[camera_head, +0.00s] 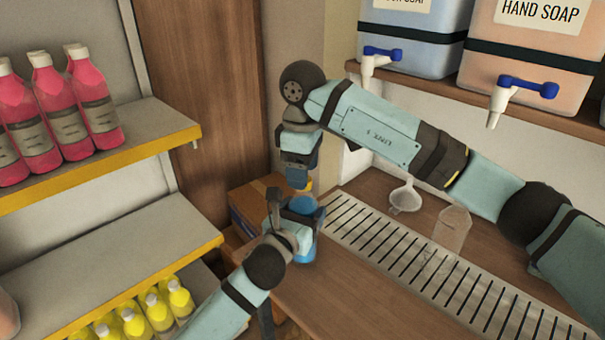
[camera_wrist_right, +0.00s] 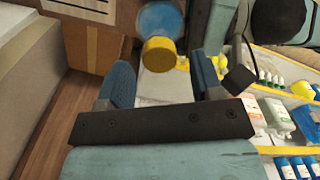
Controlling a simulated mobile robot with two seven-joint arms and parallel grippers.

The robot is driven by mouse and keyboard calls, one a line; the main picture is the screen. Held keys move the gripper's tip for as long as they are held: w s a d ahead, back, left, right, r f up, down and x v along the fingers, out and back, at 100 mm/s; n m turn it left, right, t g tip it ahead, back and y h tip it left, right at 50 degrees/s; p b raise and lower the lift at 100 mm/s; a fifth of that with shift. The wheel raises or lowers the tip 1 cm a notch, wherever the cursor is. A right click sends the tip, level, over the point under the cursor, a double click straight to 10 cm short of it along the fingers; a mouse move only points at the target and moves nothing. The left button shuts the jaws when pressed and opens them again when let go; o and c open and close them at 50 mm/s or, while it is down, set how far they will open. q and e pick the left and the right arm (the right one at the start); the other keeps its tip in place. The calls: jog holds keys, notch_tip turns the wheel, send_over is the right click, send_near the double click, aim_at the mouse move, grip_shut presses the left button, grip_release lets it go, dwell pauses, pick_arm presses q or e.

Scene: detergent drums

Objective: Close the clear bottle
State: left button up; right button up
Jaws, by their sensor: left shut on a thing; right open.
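A clear, see-through bottle (camera_head: 452,232) stands upright by the slatted grate in the head view; I see no cap on it. My left gripper (camera_head: 298,215) is shut on a blue bottle (camera_head: 304,247), left of the grate and apart from the clear bottle. A yellow cap (camera_head: 309,184) shows at the top of the blue bottle; I cannot tell whether it is screwed on. My right gripper (camera_head: 298,182) is open and points down just above it. In the right wrist view the cap (camera_wrist_right: 158,52) lies just beyond the open fingers, before the blue bottle (camera_wrist_right: 160,16).
A white funnel (camera_head: 405,198) is on the counter beyond the grate (camera_head: 400,250). Dispensers with blue-handled taps (camera_head: 528,87) stand on a shelf above. Pink bottles (camera_head: 60,105) and yellow bottles (camera_head: 160,308) fill shelves at left. A cardboard box (camera_head: 252,197) is behind the grippers.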

jog(key=shift+r, duration=1.5)
jog(key=shift+c, duration=0.2)
